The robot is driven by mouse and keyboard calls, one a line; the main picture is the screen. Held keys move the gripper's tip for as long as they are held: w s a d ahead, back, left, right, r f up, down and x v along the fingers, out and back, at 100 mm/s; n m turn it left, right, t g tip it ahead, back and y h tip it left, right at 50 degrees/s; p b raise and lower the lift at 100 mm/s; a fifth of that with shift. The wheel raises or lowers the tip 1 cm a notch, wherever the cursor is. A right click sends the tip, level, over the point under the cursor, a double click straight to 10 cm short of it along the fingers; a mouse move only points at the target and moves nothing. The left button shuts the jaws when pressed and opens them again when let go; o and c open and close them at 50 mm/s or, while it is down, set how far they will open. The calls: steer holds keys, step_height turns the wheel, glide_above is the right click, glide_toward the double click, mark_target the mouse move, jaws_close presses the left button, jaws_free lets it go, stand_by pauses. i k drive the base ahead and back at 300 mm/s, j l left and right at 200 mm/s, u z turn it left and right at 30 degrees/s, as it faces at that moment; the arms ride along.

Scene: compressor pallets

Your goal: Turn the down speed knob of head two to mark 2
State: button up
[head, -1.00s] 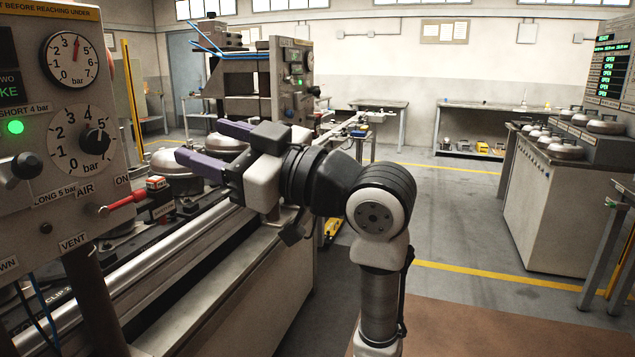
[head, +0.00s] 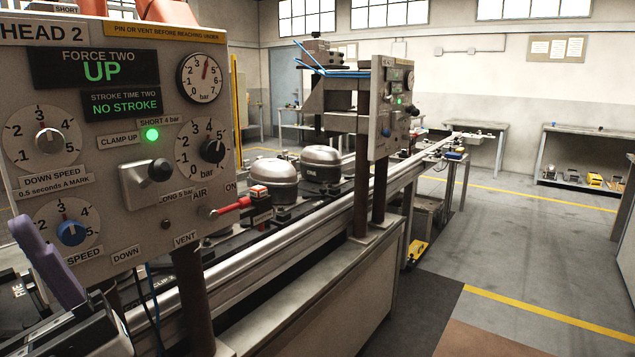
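The head two panel (head: 120,215) fills the left of the head view. Its down speed knob (head: 50,141) is a grey knob at upper left on a white dial marked 1 to 5. A red line on the dial runs up from the knob towards 3; the knob's own pointer is too small to read surely. My gripper (head: 45,262) is at the lower left edge. One purple finger shows, in front of the panel's lower left corner, below the down speed knob and apart from it in the picture. The other finger is not clearly visible.
A blue speed knob (head: 71,233) is below the down speed dial, close to my finger in the picture. A clamp lever (head: 160,170), a black pressure knob (head: 212,150) and a red-handled air valve (head: 232,206) are further right. Metal domed compressors (head: 321,170) stand behind on the line.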

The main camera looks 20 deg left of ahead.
mark_target(48, 141)
steer(key=u, duration=1.35)
steer(key=k+l, duration=0.15)
steer(key=l, duration=0.25)
steer(key=k+l+z, duration=0.15)
steer(key=l, duration=0.25)
